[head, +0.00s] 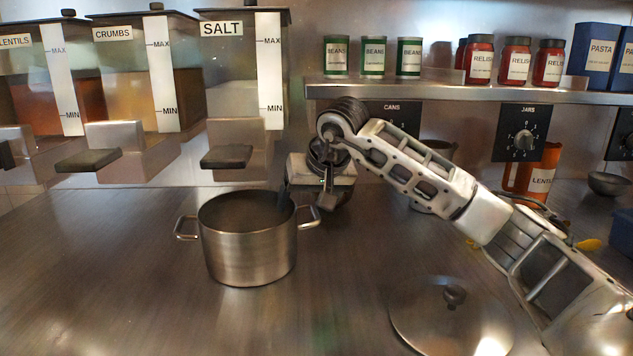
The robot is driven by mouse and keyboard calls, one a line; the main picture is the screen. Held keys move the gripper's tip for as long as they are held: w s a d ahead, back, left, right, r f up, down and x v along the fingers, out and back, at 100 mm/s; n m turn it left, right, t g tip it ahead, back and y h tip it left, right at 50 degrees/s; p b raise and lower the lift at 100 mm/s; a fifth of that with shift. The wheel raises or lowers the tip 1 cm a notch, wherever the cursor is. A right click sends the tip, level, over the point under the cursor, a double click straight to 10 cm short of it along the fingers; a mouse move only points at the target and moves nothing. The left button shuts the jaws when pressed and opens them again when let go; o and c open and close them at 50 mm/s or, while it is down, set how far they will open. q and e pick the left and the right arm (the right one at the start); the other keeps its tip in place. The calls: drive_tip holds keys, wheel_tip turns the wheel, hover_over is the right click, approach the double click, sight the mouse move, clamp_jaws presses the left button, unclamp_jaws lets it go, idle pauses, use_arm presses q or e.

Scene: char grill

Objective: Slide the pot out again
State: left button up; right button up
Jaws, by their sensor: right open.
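A steel pot (249,255) with two side handles stands upright and uncovered on the metal counter, in front of the salt dispenser (238,85) and left of the middle. My right arm reaches in from the right, and my right gripper (287,192) is at the pot's right rim, by its right handle (309,217). The gripper is open; its fingers are small and dark here, and I cannot tell whether they touch the rim. A round lid (420,318) with a knob lies on the counter at the lower right. My left gripper is not in view.
The crumbs dispenser (180,90) and lentils dispenser (30,95) stand at the back left. A shelf (450,92) holds bean cans (374,57), relish jars (516,62) and pasta boxes (600,55). An orange lentil jug (540,170) stands behind my arm. The counter left of the pot is clear.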

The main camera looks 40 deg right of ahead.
drive_tip(key=shift+x, duration=2.55)
clamp_jaws()
